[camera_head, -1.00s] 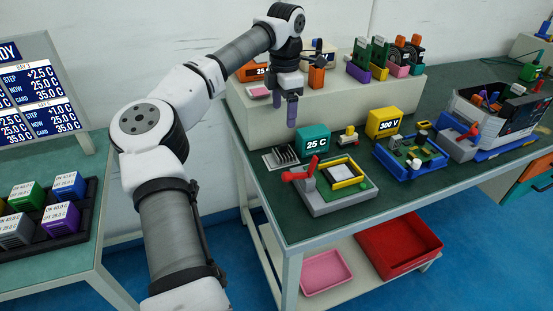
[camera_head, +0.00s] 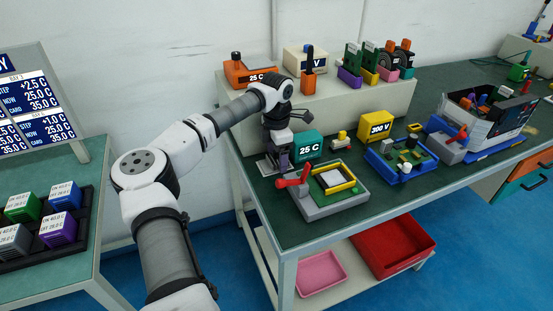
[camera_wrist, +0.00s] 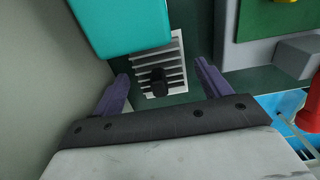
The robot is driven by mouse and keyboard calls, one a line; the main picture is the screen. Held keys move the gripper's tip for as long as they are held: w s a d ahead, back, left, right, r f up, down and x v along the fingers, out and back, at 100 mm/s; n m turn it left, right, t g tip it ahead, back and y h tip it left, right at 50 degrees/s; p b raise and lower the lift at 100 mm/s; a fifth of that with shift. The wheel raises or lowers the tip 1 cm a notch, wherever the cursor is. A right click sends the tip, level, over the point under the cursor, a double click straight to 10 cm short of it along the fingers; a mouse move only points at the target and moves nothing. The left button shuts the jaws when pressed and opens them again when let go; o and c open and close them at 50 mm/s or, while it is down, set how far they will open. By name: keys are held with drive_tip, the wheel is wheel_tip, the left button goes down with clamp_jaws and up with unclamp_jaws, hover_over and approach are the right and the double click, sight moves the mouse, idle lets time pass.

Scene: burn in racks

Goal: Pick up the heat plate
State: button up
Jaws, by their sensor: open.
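The heat plate appears to be the pale finned plate with a black knob (camera_wrist: 175,52) in the wrist view. It lies flat on the green bench top. In the head view its edge (camera_head: 264,168) shows at the bench's left end, mostly hidden by my gripper (camera_head: 278,165). In the wrist view my gripper (camera_wrist: 162,76) is open, with one purple finger left and one right of the black knob. The fingers look apart from the knob. I cannot tell their exact height above the plate.
A teal "25 C" block (camera_head: 308,146) stands right beside the plate. A grey fixture with a red lever (camera_head: 318,200) is at the front right. A raised beige shelf (camera_head: 330,112) stands behind. A yellow "300 V" block (camera_head: 377,126) and a blue tray (camera_head: 385,172) are farther right.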

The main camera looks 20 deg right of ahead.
drive_tip(key=c, duration=1.2)
drive_tip(key=shift+o, duration=0.2)
wheel_tip(320, 180, up, 20)
drive_tip(key=b, duration=0.2)
